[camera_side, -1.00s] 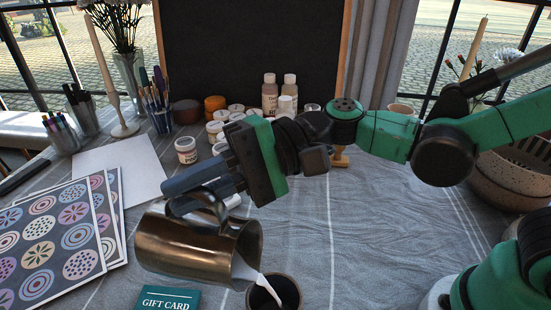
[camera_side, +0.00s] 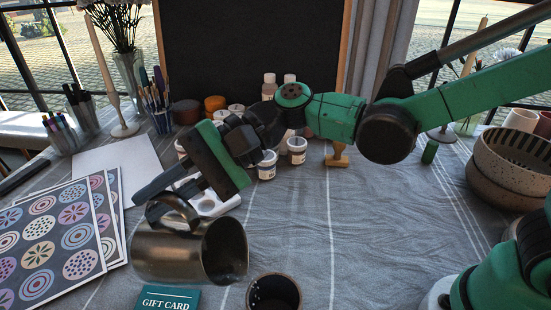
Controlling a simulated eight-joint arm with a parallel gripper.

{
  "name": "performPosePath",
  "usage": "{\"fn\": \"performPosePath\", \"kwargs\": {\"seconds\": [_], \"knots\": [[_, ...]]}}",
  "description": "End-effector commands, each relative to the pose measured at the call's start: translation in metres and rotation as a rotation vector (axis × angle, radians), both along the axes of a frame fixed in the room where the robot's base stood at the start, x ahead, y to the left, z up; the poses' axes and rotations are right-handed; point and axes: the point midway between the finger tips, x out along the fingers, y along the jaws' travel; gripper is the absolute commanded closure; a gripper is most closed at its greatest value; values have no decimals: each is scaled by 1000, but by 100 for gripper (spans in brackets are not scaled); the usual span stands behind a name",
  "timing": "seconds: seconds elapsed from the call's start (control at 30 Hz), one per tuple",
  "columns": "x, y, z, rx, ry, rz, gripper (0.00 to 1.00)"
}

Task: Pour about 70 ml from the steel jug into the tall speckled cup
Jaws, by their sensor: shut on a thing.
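The steel jug (camera_side: 180,257) hangs at the lower left of the side view, tilted with its mouth toward the right. My gripper (camera_side: 165,197) is shut on the jug's handle and holds it above the cloth. No stream leaves the jug, and the liquid inside cannot be seen. The speckled cup (camera_side: 273,293) stands at the bottom edge, to the right of and below the jug's mouth, apart from it. Its inside looks dark; its lower part is cut off by the picture edge, and its liquid level cannot be told.
A gift card (camera_side: 168,300) lies below the jug. Patterned sheets (camera_side: 50,240) lie at left. Paint pots (camera_side: 297,150), a white palette (camera_side: 212,204) and brush holders stand behind. Stacked bowls (camera_side: 510,165) stand at right.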

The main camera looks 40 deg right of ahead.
Motion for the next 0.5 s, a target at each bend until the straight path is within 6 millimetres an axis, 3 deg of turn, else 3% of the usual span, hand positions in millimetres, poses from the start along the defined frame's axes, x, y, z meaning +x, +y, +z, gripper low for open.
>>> {"fn": "performPosePath", "kwargs": {"seconds": [0.5], "knots": [[11,7,-18,-102,145,-1,100]]}}
